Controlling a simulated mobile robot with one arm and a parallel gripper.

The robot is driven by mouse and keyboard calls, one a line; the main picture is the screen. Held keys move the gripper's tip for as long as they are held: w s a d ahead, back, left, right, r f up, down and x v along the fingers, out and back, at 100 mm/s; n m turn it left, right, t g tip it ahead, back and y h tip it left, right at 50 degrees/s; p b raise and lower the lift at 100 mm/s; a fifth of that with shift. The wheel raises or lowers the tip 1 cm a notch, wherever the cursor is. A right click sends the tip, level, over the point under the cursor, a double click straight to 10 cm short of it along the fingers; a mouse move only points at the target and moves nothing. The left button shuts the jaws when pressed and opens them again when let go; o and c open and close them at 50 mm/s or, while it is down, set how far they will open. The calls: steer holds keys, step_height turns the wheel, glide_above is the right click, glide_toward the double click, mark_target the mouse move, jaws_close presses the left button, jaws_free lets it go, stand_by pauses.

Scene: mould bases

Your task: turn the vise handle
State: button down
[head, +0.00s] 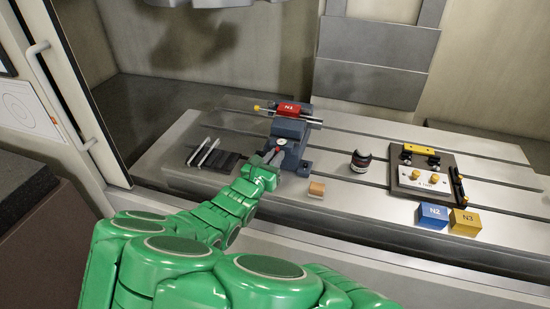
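A wooden block (316,189) lies right of the vise. Dark and silver bars (212,155) lie left. A dark round part (361,161), a plate with yellow knobs (425,178), a blue N2 block (432,215) and a yellow N3 block (465,222) stand further right.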

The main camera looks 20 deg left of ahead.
steer(key=shift+d+f+m, duration=0.1)
steer(key=shift+d+m, duration=0.05)
steer(key=shift+m, duration=0.15)
steer(key=m, duration=0.2)
steer(key=d+m+g, duration=0.1)
steer(key=m, duration=0.1)
steer(key=shift+m, duration=0.3)
steer(key=m, duration=0.1)
steer(key=m+y, duration=0.1)
steer(key=m, duration=0.2)
steer(key=shift+d+f+g, duration=0.4)
steer(key=m, duration=0.1)
steer(key=m+y, duration=0.1)
steer(key=m, duration=0.1)
steer(key=f+m, duration=0.1)
steer(key=m, duration=0.1)
steer(key=shift+d+y, duration=0.25)
steer(key=shift+y, duration=0.15)
steer(key=shift+f+m+y, duration=0.25)
steer(key=shift+m+y, duration=0.45)
steer(key=shift+m, duration=1.1)
steer(key=shift+a+m, duration=0.1)
steer(key=shift+m, duration=0.2)
steer(key=c, duration=1.3)
jaws_free()
steer(key=shift+o, duration=0.5)
